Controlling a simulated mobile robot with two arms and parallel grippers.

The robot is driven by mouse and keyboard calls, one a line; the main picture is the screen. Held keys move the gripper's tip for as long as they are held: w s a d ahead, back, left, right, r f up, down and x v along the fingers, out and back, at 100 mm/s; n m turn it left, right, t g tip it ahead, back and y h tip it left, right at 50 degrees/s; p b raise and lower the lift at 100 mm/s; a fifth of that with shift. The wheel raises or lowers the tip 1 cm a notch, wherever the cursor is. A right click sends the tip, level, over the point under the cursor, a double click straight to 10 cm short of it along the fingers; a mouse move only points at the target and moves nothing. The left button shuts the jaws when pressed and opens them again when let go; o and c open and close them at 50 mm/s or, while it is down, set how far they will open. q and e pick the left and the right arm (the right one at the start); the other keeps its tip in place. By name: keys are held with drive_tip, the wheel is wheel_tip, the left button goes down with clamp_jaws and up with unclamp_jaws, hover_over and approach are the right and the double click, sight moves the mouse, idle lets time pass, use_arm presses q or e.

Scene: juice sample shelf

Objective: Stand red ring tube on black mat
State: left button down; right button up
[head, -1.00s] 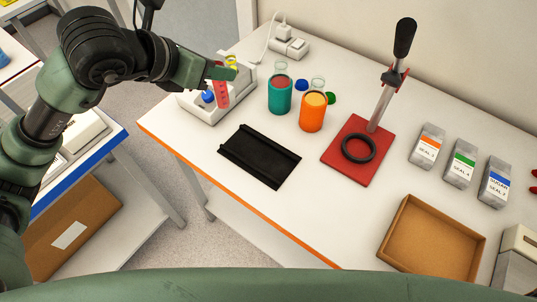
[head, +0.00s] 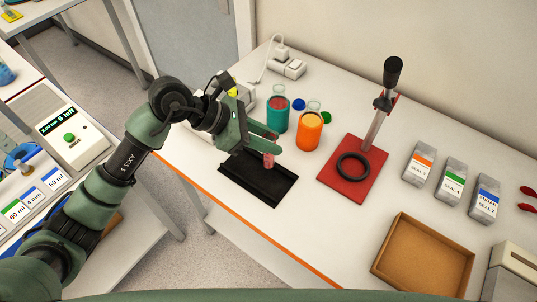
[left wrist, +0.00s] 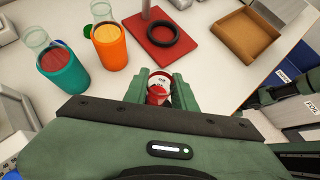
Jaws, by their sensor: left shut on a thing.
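My left gripper (head: 272,143) is shut on the red tube (head: 268,160) and holds it over the black mat (head: 257,183). The tube's lower part shows below the fingers in the head view, roughly upright; the gripper hides the rest. I cannot tell whether its bottom touches the mat. In the left wrist view, the tube's red and white end (left wrist: 158,88) sits between the two green fingers. The mat is hidden there. My right gripper is not in view.
A teal holder (head: 279,120) and an orange holder (head: 309,132), each with a glass vessel, stand just behind the mat. A red press base (head: 350,188) with a black ring (head: 353,167) is to the right. A cardboard tray (head: 425,283) lies front right.

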sight(269, 161)
use_arm(q)
wheel_tip(269, 161, down, 3)
drive_tip(key=shift+d+f+p, duration=0.1)
drive_tip(key=shift+f+p, duration=0.1)
drive_tip(key=shift+p, duration=0.1)
wheel_tip(269, 161, down, 3)
drive_tip(key=shift+f+p, duration=0.2)
drive_tip(key=shift+p, duration=0.3)
drive_tip(key=shift+f, duration=0.5)
drive_tip(key=shift+f, duration=0.1)
drive_tip(key=c, duration=1.1)
unclamp_jaws()
drive_tip(key=shift+c, duration=0.2)
